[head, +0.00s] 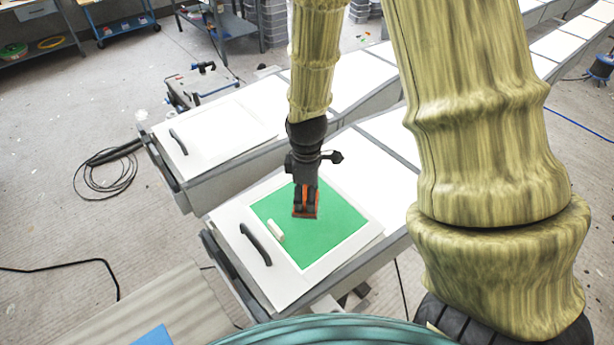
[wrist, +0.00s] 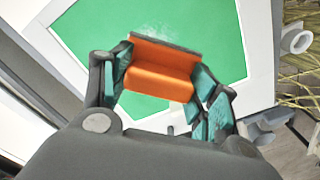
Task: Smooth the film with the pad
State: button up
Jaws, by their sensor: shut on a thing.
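The green film (head: 322,231) lies flat inside a white frame on the near mould panel. It also shows in the wrist view (wrist: 90,35), with a pale whitish patch and streaks near the pad. My gripper (head: 306,197) is shut on the orange pad (head: 305,209) above the film's upper middle. In the wrist view, my gripper's teal-lined fingers (wrist: 165,90) close on both sides of the orange pad (wrist: 160,72), which has a dark grey lower layer. The pad is at or very near the film; I cannot tell whether it touches.
A black handle (head: 255,244) is on the panel's left edge. Another white panel (head: 215,135) lies behind. A coiled cable (head: 105,172) lies on the floor at left. The film's right and lower parts are clear.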

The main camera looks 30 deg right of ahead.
jog(key=r+p, duration=0.2)
jog(key=shift+w+r, duration=0.2)
jog(key=shift+r, duration=0.15)
jog(key=shift+s+r+p, duration=0.1)
jog(key=shift+r+p, duration=0.5)
jog(key=shift+r, duration=0.2)
